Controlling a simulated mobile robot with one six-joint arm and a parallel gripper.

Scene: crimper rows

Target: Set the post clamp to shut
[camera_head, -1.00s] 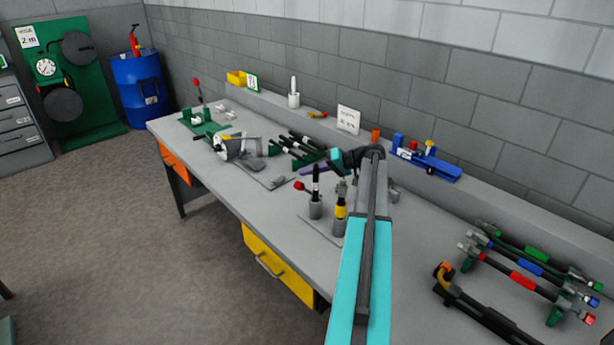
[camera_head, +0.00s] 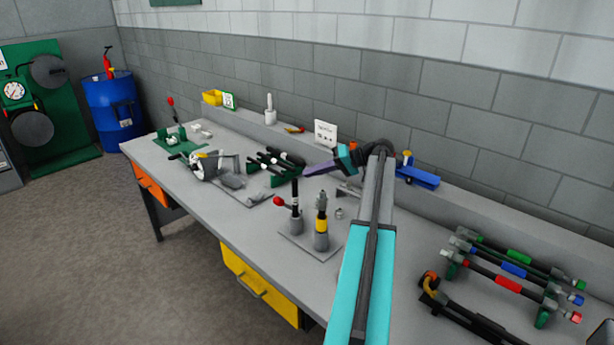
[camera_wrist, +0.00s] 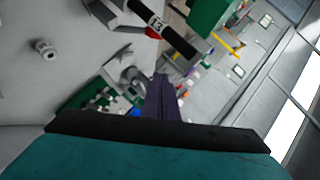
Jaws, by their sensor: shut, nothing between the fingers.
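What looks like the post clamp stands on a thin grey plate (camera_head: 297,240) in mid-bench. It has a grey post with an upright black handle (camera_head: 295,195) and a red ball (camera_head: 279,201) out to its left. A second post (camera_head: 321,225) with a yellow band stands beside it. In the wrist view a black handle (camera_wrist: 165,35) labelled 13 shows near the top, with a red ball (camera_wrist: 153,33) partly behind it. My gripper (camera_head: 308,172) has purple fingers, shut and empty, above and behind the posts, apart from them. The fingers (camera_wrist: 163,100) point away in the wrist view.
A blue fixture (camera_head: 420,179) on the back ledge is partly behind my arm. Coloured bars (camera_head: 510,270) lie in a rack at right. A green tool rack (camera_head: 270,165) and a round-bodied device (camera_head: 205,165) stand to the left. The bench front left is clear.

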